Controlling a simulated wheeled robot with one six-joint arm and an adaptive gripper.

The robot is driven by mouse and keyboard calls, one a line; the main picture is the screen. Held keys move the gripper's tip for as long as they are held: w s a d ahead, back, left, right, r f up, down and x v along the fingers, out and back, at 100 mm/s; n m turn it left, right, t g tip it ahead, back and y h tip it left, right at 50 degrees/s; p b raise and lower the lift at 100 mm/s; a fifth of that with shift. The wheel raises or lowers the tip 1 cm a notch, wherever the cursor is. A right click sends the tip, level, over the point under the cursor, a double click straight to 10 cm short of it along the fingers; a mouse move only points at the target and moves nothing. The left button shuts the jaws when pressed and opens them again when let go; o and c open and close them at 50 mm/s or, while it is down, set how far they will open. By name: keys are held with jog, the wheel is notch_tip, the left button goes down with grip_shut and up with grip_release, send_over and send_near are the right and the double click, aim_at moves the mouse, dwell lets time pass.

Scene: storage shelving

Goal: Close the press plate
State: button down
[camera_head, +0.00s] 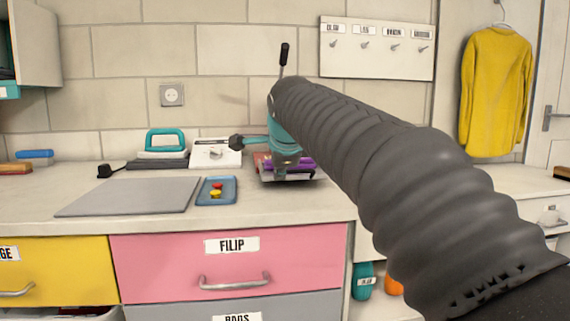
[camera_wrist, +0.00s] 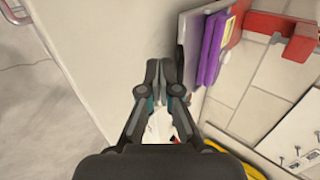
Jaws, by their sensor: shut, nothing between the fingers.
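The press (camera_head: 290,177) stands on the counter, largely hidden by my arm, with red and purple parts above a grey base. A rod with a black handle (camera_head: 284,54) rises upright behind my arm and seems to belong to it. In the wrist view, purple slabs (camera_wrist: 211,50) and a red piece (camera_wrist: 284,26) show beyond and to the right of my gripper (camera_wrist: 165,64). My gripper's fingers are together and empty, pointing past the counter surface, apart from the purple slabs in the picture. The press plate itself cannot be made out clearly.
A grey board (camera_head: 130,197) and a blue tray (camera_head: 216,190) with small red and yellow items lie left of the press. A teal-handled device (camera_head: 165,141) and a white box (camera_head: 215,153) stand behind. A hook panel (camera_head: 377,48) hangs on the tiled wall.

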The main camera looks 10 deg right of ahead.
jog(key=w+f, duration=0.1)
jog(key=w, duration=0.2)
jog(key=w+f, duration=0.1)
jog(key=shift+w+a+f, duration=0.15)
jog(key=shift+w+f, duration=0.15)
jog(key=shift+w, duration=0.1)
jog(key=shift+w+p, duration=0.4)
jog(key=shift+w, duration=0.55)
